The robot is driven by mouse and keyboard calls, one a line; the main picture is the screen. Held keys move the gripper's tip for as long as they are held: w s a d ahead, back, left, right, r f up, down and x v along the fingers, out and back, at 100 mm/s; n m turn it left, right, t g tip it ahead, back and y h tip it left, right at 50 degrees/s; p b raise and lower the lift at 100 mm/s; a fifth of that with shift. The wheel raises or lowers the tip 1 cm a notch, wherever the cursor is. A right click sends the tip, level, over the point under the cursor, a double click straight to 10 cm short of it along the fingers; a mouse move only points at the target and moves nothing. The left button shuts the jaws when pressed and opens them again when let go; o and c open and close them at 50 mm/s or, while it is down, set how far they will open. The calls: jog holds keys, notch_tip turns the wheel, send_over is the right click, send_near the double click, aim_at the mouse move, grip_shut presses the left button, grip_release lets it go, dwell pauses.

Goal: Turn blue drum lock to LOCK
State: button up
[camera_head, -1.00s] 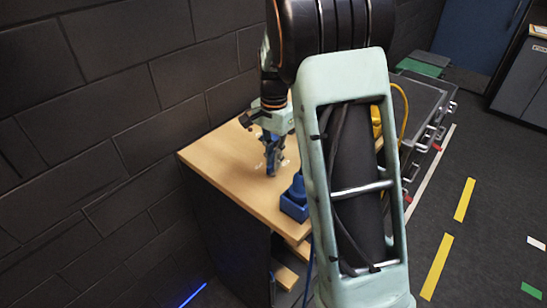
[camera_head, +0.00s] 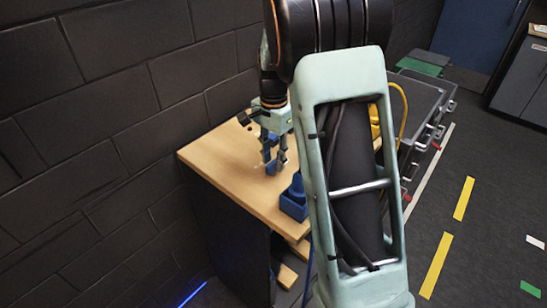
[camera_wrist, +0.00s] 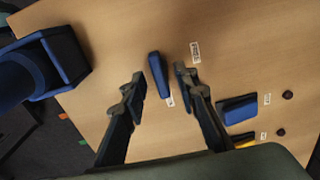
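A narrow blue handle (camera_wrist: 158,76), which looks like the drum lock, stands on the wooden top between my fingers. Its lower end points towards a small white label (camera_wrist: 169,101). Another white label (camera_wrist: 195,52) lies to its right; I cannot read either. My gripper (camera_wrist: 161,82) is open, with one finger on each side of the handle and a visible gap on both sides. In the head view my gripper (camera_head: 272,158) points down over the cabinet top, and the handle is partly hidden by the fingers.
A larger blue housing (camera_wrist: 70,55) stands at the left in the wrist view; it also shows in the head view (camera_head: 294,200). A blue block (camera_wrist: 238,108), a yellow part (camera_wrist: 243,139) and dark round knobs (camera_wrist: 287,95) are at the right. A brick wall (camera_head: 110,120) borders the cabinet.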

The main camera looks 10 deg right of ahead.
aim_at(273, 161)
notch_tip(273, 161, up, 12)
dwell(0.6)
